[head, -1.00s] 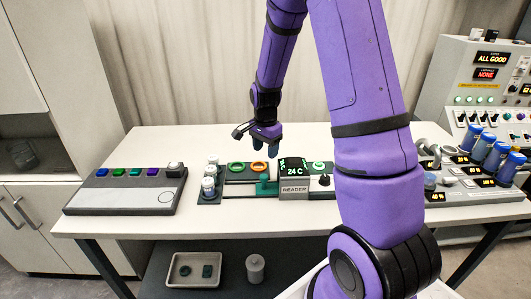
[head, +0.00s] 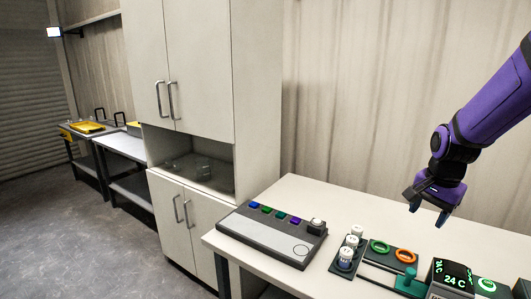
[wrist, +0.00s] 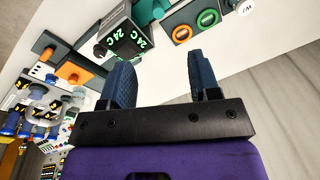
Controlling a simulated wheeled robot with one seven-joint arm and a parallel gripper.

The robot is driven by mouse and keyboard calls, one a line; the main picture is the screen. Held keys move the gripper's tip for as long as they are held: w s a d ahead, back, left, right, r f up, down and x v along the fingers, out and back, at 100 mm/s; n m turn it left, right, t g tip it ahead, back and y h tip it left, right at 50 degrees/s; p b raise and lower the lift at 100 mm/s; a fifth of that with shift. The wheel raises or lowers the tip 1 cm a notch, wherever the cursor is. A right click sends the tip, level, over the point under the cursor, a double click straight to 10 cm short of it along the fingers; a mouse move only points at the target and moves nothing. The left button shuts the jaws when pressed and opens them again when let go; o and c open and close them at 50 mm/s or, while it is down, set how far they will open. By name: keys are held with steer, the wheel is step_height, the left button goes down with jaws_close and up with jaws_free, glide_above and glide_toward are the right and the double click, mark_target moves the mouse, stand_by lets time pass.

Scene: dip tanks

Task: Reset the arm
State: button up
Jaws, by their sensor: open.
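My purple arm reaches in from the right in the head view. My gripper (head: 428,208) hangs above the white table (head: 330,205), over the area of the reader (head: 452,278). Its two dark blue fingers are apart with nothing between them. In the wrist view the open gripper (wrist: 165,82) shows from behind. The reader (wrist: 125,40) with its "24 C" display is beyond the left finger there, and a green ring and an orange ring (wrist: 208,18) are beyond the gap. The gripper touches none of them.
A grey panel (head: 265,235) with several coloured buttons lies at the table's left. White-capped vials (head: 346,256) stand in a rack beside the rings. A tall cabinet (head: 205,75) stands behind left. Open floor (head: 90,230) lies at far left.

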steer(key=s+a+r+n+t, duration=0.1)
steer(key=s+a+r+n, duration=0.1)
steer(key=s+r, duration=0.3)
steer(key=s+a+r+n+t, duration=0.1)
steer(key=s+a+r+n, duration=0.2)
steer(key=s, duration=0.6)
steer(key=s+a+r+n+t, duration=0.1)
steer(key=s+a+r+n, duration=0.2)
steer(key=s+r+n, duration=0.3)
steer(key=shift+s+a+r+t, duration=0.15)
steer(key=shift+s+r+t, duration=0.2)
steer(key=shift+s, duration=0.65)
